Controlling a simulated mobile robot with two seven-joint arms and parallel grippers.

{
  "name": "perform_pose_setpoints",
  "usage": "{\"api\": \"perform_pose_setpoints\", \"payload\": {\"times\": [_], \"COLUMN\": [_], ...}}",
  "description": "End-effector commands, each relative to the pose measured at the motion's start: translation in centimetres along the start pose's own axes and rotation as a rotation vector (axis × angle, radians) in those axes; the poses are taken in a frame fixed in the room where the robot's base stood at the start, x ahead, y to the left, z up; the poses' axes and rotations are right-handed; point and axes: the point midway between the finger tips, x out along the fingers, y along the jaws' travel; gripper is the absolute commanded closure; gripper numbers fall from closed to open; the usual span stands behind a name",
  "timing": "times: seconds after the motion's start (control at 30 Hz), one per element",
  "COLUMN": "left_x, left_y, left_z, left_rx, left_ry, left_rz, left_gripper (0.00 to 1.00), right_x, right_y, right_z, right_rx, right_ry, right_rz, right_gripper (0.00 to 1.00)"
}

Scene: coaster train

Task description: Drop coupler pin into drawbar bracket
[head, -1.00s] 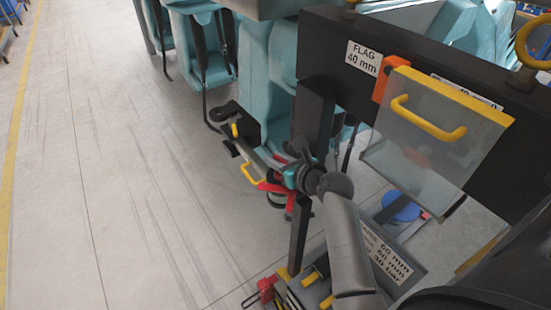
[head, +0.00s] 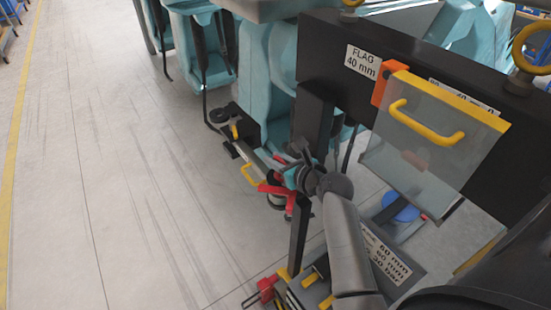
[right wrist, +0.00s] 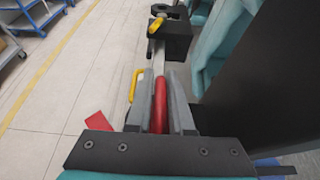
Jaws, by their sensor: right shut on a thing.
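My right gripper (head: 289,180) is beside the dark upright post. Its fingers (right wrist: 160,105) are shut on a red rod (right wrist: 160,102), which seems to be the coupler pin; its ends are partly hidden by the fingers. The rod's red part also shows in the head view (head: 274,188). Beyond the fingers is a black block (right wrist: 171,38) with a ring-shaped eye and a yellow piece (right wrist: 158,22), likely the drawbar bracket. It also shows in the head view (head: 222,113). A grey bar (right wrist: 158,58) runs from it toward my gripper. My left gripper is not in view.
A yellow loop handle (head: 249,173) is close left of the gripper. A dark post (head: 299,235) and a dark beam (head: 330,40) with a clear yellow-handled guard (head: 420,150) stand at the right. Teal seats (head: 200,50) are behind. The floor at left is free.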

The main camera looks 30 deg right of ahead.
Motion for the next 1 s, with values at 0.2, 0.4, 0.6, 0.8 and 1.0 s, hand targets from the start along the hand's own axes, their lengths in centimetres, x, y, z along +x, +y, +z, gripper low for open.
{"api": "perform_pose_setpoints", "payload": {"times": [0.2, 0.4, 0.6, 0.8, 1.0], "left_x": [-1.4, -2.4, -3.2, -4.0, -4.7], "left_y": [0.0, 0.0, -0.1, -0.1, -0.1], "left_z": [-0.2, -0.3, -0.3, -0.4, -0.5], "left_rx": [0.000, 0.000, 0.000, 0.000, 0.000], "left_ry": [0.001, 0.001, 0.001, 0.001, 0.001], "left_rz": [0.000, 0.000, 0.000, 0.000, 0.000], "left_gripper": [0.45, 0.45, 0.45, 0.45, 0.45], "right_x": [-0.4, -0.7, -1.1, -1.5, -1.8], "right_y": [-0.1, 0.0, 0.0, 0.0, 0.0], "right_z": [1.3, 2.0, 2.9, 3.9, 4.8], "right_rx": [0.000, 0.001, 0.000, 0.000, 0.000], "right_ry": [-0.006, -0.006, -0.008, -0.008, -0.009], "right_rz": [-0.002, -0.002, -0.002, -0.001, -0.001], "right_gripper": [1.00, 1.00, 1.00, 1.00, 1.00]}}
